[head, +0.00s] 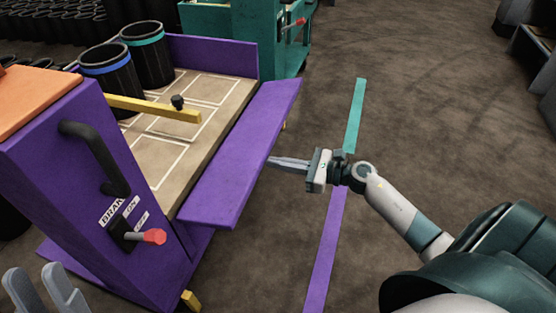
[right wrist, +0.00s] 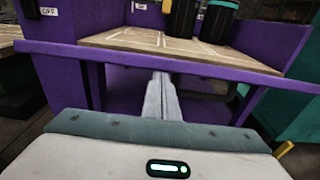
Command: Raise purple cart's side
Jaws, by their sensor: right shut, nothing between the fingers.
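The purple cart (head: 95,190) stands at the left of the head view. Its purple side panel (head: 240,155) is swung outward and down, sloping away from the wooden deck (head: 165,155). In the right wrist view the panel's edge (right wrist: 100,54) runs across the picture. My right gripper (head: 270,161) is shut and empty, pointing at the cart. Its fingertips (right wrist: 160,76) appear just below the panel's outer edge; I cannot tell whether they touch it. My left gripper (head: 42,285) is open and empty at the lower left, in front of the cart's end.
Two black bins (head: 108,70) with blue and teal bands stand on the deck, behind a yellow bar (head: 155,108). A brake lever with a red knob (head: 153,237) sticks out of the cart's end. A teal cart (head: 270,45) stands behind.

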